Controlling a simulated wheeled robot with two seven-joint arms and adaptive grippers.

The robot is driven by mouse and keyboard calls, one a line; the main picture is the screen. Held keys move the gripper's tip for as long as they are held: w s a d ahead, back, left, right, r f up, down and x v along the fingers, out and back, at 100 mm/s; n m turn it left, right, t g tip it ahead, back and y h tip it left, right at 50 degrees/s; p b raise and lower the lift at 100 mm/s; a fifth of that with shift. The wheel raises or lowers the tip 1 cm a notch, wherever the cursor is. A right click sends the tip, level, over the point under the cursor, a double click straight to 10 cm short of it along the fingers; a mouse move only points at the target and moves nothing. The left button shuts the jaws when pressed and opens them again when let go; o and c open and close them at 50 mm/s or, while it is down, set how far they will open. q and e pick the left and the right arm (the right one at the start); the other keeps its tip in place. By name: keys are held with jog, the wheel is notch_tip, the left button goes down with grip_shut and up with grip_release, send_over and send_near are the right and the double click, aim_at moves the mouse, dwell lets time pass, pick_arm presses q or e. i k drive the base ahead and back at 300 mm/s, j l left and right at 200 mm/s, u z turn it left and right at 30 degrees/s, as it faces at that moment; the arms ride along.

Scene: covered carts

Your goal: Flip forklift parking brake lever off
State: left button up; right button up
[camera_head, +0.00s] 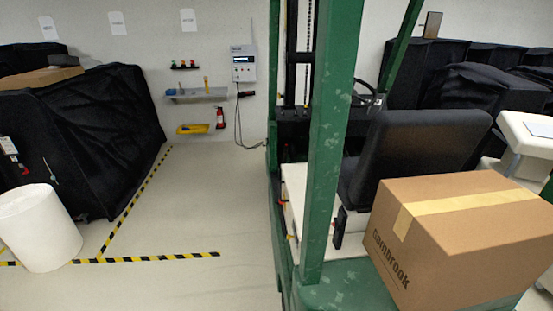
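A green forklift (330,150) stands in the middle and right of the head view. Its black seat (420,150) and part of the steering wheel (362,86) show behind the green front post. Much of the dash is hidden by the post and the seat. Neither of my grippers is in view.
A cardboard box (450,240) sits on the forklift's near right deck. Black-covered carts (85,130) and a white cylinder (40,228) stand at left. The light floor (180,215) between them and the forklift is clear, with yellow-black tape.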

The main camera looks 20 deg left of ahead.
aim_at(286, 146)
jog(key=i+j, duration=0.1)
jog(key=j, duration=0.8)
jog(key=i+j+z, duration=0.15)
jog(key=j, duration=1.65)
jog(key=i+j+z, duration=0.1)
jog(key=i, duration=0.1)
